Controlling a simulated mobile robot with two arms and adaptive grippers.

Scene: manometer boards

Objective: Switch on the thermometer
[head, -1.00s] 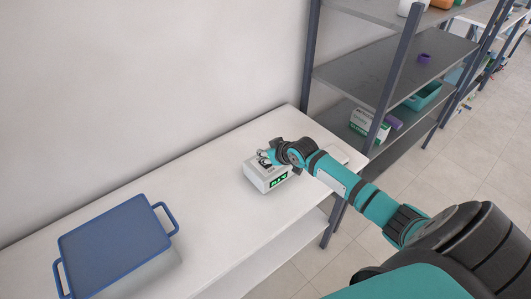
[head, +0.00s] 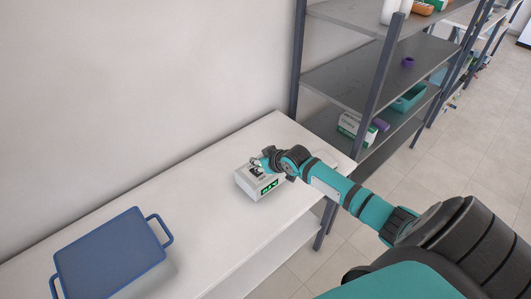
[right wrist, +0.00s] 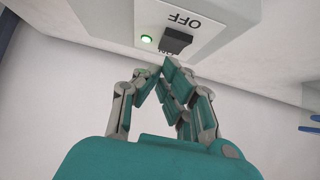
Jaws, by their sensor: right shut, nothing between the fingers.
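The thermometer is a small white box (head: 250,186) with a lit green display (head: 269,187) on its front, standing on the white table. In the right wrist view the white box (right wrist: 215,20) shows at the top, with an upside-down "OFF" label, a black switch (right wrist: 176,41) and a lit green lamp (right wrist: 146,39). My right gripper (head: 257,166) is at the top of the box. Its fingers (right wrist: 168,72) are shut and empty, with the tips just below the switch in that view; I cannot tell whether they touch it. My left gripper is not in view.
A blue tray (head: 110,255) with handles lies on the table at the left. A grey shelf rack (head: 375,75) stands beyond the table's right end, holding a teal bin (head: 409,98) and a white-green box (head: 355,128). The table between tray and thermometer is clear.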

